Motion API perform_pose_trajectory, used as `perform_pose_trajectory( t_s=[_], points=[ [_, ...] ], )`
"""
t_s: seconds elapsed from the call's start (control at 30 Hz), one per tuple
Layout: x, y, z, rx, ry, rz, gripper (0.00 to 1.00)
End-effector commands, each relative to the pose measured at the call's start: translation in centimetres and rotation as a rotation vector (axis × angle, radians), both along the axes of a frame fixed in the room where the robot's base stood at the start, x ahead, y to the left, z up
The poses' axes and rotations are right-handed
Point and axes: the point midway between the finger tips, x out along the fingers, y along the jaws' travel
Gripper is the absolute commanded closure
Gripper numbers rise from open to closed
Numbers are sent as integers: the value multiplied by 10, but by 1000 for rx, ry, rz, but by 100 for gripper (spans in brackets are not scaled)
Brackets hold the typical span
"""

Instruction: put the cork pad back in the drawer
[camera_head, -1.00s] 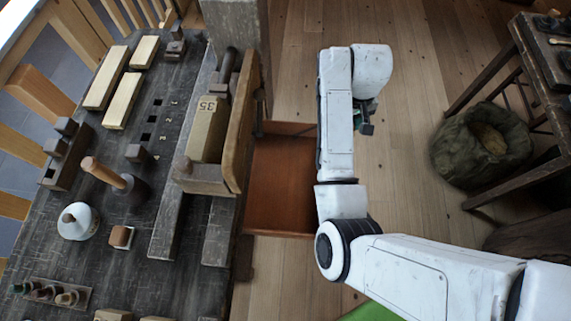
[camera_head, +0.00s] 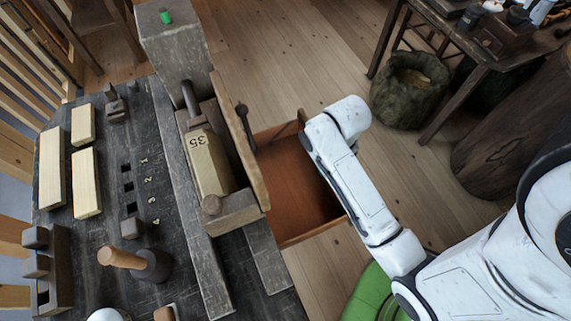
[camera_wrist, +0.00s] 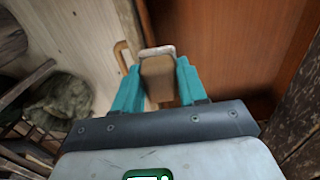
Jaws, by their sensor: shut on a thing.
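The cork pad (camera_wrist: 158,80) is a tan-brown block with a pale end, seen in the wrist view between the teal fingers of my gripper (camera_wrist: 157,72). The gripper is shut on it. The drawer (camera_head: 290,180) stands open, reddish brown inside, beside the bench in the head view. Its reddish-brown inside (camera_wrist: 225,40) also shows in the wrist view, just right of and beyond the held pad. In the head view my arm reaches over the drawer's right side and hides the gripper and pad. I cannot tell how high the pad is above the drawer.
The dark workbench (camera_head: 110,200) at left carries pale wooden blocks (camera_head: 86,182), a mallet (camera_head: 135,262) and a vise with a block marked 35 (camera_head: 208,160). A green sack (camera_head: 410,90) and a side table (camera_head: 470,60) stand at upper right. Plank floor (camera_head: 300,60) lies clear beyond the drawer.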

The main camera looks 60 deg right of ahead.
Motion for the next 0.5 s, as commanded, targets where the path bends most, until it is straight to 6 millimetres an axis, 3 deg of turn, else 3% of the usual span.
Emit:
perform_pose_trajectory(
  t_s=[0.33,0.5],
  points=[
    [79,-5,-32,-1,-1,4,92],
    [103,-7,-64,0,1,3,92]
  ],
)
